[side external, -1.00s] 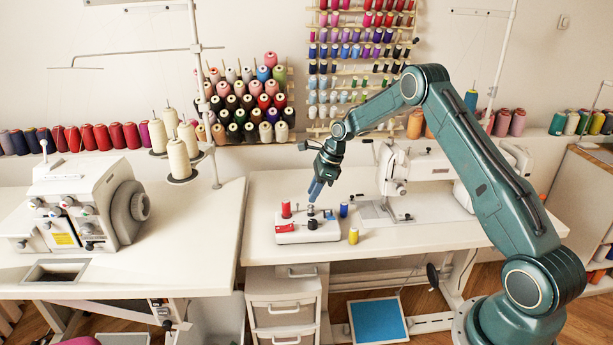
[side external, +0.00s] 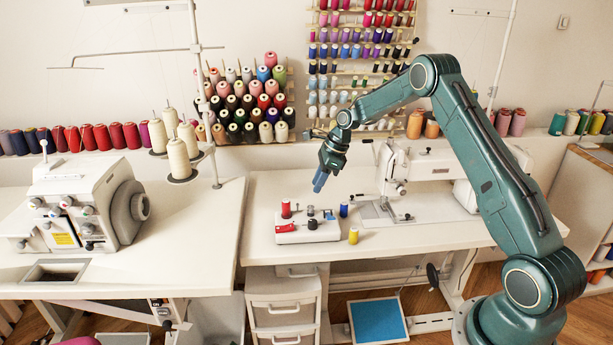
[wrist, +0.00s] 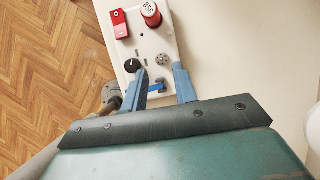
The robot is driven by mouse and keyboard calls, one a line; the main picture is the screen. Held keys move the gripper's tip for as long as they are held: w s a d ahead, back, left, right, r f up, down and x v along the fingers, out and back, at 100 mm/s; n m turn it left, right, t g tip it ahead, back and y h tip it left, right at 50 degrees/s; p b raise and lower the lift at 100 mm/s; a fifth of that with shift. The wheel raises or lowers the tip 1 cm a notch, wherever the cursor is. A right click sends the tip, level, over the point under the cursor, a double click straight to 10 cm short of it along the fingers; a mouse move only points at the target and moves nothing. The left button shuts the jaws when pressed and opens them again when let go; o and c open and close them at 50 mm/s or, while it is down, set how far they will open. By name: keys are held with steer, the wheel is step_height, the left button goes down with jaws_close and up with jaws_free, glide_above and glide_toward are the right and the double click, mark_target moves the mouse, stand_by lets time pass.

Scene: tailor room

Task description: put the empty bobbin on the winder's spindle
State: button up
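The winder (side external: 293,239) is a white box on the right-hand table. A small grey metal bobbin (side external: 310,211) stands on its top, and in the wrist view the bobbin (wrist: 162,60) is a round disc with holes, apparently seated on the winder. The spindle itself is hidden, so I cannot see how far down the bobbin sits. My gripper (side external: 319,187) is above the winder, clear of the bobbin. In the wrist view its two blue fingers (wrist: 159,72) are apart with nothing held between them.
The winder carries a red spool (side external: 286,209), a red block (wrist: 118,23) and a black knob (wrist: 132,65). A blue spool (side external: 343,210) and a yellow spool (side external: 353,236) stand beside it. A sewing machine (side external: 425,170) stands to the right. The table's front edge is close.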

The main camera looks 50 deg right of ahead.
steer(key=v, duration=0.7)
steer(key=shift+r, duration=0.2)
stand_by(0.5)
steer(key=shift+s, duration=0.1)
stand_by(0.4)
steer(key=s+a+r+n+h, duration=0.2)
steer(key=s+a+r+n, duration=1.1)
steer(key=a+r, duration=0.3)
steer(key=s+a+n+t, duration=0.1)
steer(key=s+a+n, duration=0.1)
steer(key=s+n, duration=0.5)
steer(key=s+a+n+t+h, duration=0.1)
steer(key=s+a+n, duration=0.2)
steer(key=s+n, duration=0.4)
steer(key=s, duration=0.8)
steer(key=shift+s+a+f, duration=0.2)
steer(key=shift+a, duration=0.05)
